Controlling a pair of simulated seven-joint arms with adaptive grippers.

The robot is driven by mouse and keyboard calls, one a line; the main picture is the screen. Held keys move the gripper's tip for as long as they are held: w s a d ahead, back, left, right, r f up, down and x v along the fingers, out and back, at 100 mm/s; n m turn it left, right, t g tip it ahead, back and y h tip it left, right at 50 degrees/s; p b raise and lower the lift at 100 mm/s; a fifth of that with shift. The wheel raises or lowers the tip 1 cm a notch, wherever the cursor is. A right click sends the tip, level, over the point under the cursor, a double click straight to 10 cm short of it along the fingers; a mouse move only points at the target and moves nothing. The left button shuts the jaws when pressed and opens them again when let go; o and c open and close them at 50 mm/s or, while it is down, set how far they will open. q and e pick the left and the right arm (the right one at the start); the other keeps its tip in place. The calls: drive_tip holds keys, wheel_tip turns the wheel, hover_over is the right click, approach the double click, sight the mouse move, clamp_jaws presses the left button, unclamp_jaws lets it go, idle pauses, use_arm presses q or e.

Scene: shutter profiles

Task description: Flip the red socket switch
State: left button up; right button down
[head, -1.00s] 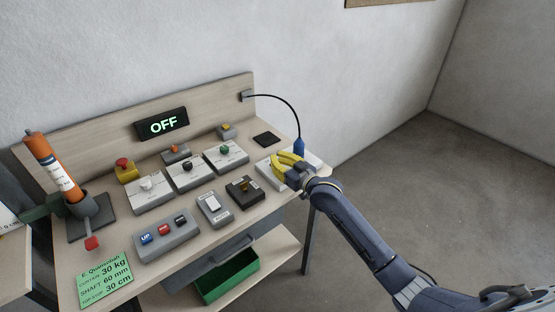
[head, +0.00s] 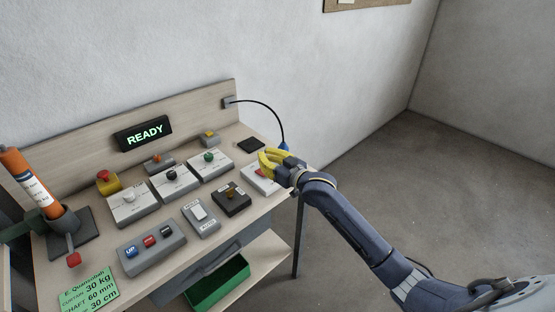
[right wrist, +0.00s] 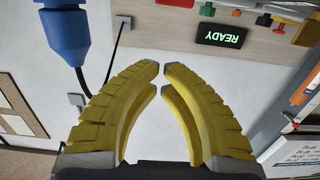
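The red socket switch (head: 260,172) shows as a small red patch on a white socket box (head: 254,181) at the right end of the bench. My right gripper (head: 266,157) is just above and behind it, partly covering the box; I cannot tell whether they touch. In the right wrist view its yellow fingers (right wrist: 160,68) nearly meet at the tips, with only a thin gap and nothing between them. The switch is not visible there. The display (head: 143,134) reads READY. My left gripper is not in view.
A blue plug (head: 284,147) on a black cable stands close behind my right gripper. Several control boxes, including a grey rocker switch box (head: 201,217) and a dark box (head: 231,198), fill the bench to the left. A green bin (head: 218,283) sits below.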

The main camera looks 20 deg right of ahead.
drive_tip(key=s+d+r, duration=0.2)
drive_tip(key=s, duration=0.3)
drive_tip(key=shift+s+r, duration=0.2)
drive_tip(key=shift+r, duration=0.05)
idle(0.3)
